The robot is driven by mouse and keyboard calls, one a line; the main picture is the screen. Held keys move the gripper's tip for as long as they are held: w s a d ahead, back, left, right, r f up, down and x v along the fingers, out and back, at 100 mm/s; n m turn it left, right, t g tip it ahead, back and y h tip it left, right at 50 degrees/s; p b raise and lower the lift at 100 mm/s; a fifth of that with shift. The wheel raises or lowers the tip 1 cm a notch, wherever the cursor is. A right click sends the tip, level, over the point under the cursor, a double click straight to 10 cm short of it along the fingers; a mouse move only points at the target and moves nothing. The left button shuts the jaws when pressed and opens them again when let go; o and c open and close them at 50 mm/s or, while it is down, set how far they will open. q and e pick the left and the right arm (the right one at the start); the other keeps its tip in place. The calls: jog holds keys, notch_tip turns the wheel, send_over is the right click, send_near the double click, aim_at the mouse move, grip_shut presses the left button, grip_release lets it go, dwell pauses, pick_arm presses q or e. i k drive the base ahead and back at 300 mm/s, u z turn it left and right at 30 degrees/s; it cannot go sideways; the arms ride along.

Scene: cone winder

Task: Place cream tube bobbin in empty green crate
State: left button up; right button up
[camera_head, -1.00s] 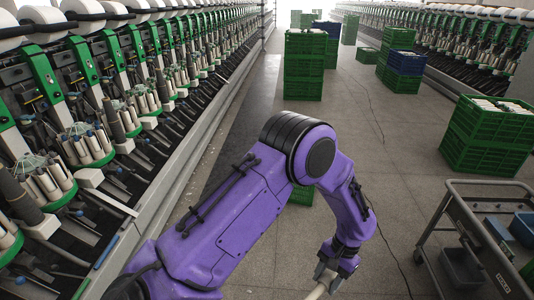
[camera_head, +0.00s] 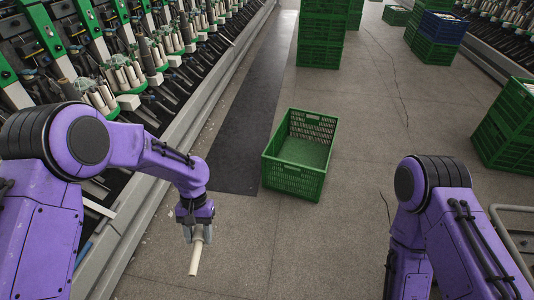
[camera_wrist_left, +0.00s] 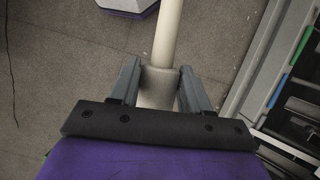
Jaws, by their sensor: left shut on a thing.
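The cream tube bobbin (camera_head: 196,256) hangs below my left gripper (camera_head: 197,233), slightly tilted, above the floor. The left gripper is shut on the upper part of the tube. In the left wrist view the tube (camera_wrist_left: 168,40) runs away from between the two fingers (camera_wrist_left: 158,88). The empty green crate (camera_head: 292,180) stands on the floor to the right of the left gripper and farther off. Its open top shows a bare inside. The bobbin is outside the crate and apart from it. My right arm is at the right, but its gripper is out of view.
The winding machine (camera_head: 150,75) lines the left side. Stacked green crates (camera_head: 322,40) stand beyond the empty one. More green crates (camera_head: 505,130) and a cart rail (camera_head: 510,235) are at the right. The floor around the empty crate is clear.

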aim_at(312, 164)
jog(key=i, duration=1.75)
jog(key=z, duration=1.05)
jog(key=i, duration=0.8)
jog(key=z, duration=0.55)
